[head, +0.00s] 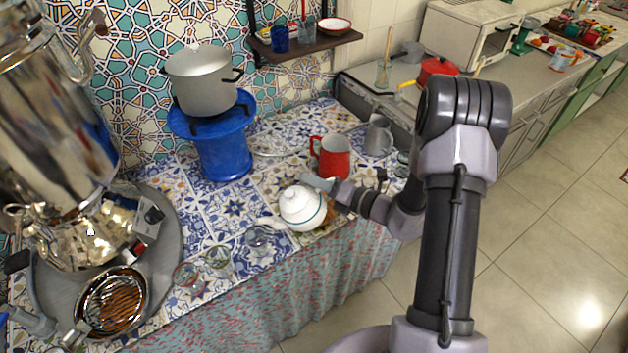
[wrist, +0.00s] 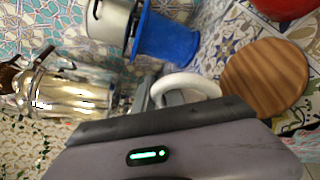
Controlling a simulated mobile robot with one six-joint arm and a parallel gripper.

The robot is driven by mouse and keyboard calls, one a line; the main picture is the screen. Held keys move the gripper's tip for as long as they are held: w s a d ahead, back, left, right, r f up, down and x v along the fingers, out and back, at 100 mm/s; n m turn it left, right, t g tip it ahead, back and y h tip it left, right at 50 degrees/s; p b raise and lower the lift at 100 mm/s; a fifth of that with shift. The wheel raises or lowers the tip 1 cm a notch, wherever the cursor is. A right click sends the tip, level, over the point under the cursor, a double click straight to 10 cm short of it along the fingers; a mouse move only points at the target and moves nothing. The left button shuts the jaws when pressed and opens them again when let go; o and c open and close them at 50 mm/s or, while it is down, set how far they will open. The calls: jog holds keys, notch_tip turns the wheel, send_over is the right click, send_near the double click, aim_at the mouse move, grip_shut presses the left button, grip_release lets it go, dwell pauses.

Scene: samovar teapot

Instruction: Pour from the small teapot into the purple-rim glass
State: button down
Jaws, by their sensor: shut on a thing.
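The small white teapot (head: 302,208) with a dark green line is at the front of the tiled counter in the head view, its spout pointing left. My gripper (head: 320,184) is shut on its handle; the white handle (wrist: 187,82) also shows at the jaws in the wrist view. The teapot looks upright, at or just above the wooden board; I cannot tell if it touches. Just left of the spout is a glass with a bluish-purple rim (head: 257,236), apparently the purple-rim glass. My gripper's body hides most of the teapot in the wrist view.
A greenish glass (head: 218,258) and a red-rim glass (head: 187,275) stand farther left along the front edge. The large samovar (head: 75,215) fills the left. A red mug (head: 331,158) stands close behind my gripper. The round wooden board (wrist: 265,78) looks bare in the wrist view.

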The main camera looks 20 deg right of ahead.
jog(key=shift+a+r+n+g+h+p, duration=0.2)
jog(key=shift+a+r+n+p, duration=0.1)
jog(key=shift+r+p, duration=0.4)
jog(key=shift+a+r+n+g+h+p, duration=0.2)
jog(key=shift+r+n+p, duration=0.1)
jog(key=shift+r+p, duration=0.35)
dwell(1.7)
jog(key=shift+f, duration=0.15)
dwell(0.6)
jog(key=f+m+b, duration=0.1)
jog(key=f+b, duration=0.1)
jog(key=d+f+m+t+y+b, duration=0.1)
jog(key=f+b, duration=0.3)
jog(key=shift+d+m+y, duration=0.3)
jog(key=shift+d+m, duration=0.05)
jog(key=shift+m, duration=0.05)
jog(key=shift+t+b, duration=0.3)
jog(key=shift+r+m+t+y+p, duration=0.35)
jog(key=shift+r+m+p, duration=0.45)
jog(key=shift+r, duration=0.6)
jog(key=shift+d, duration=0.1)
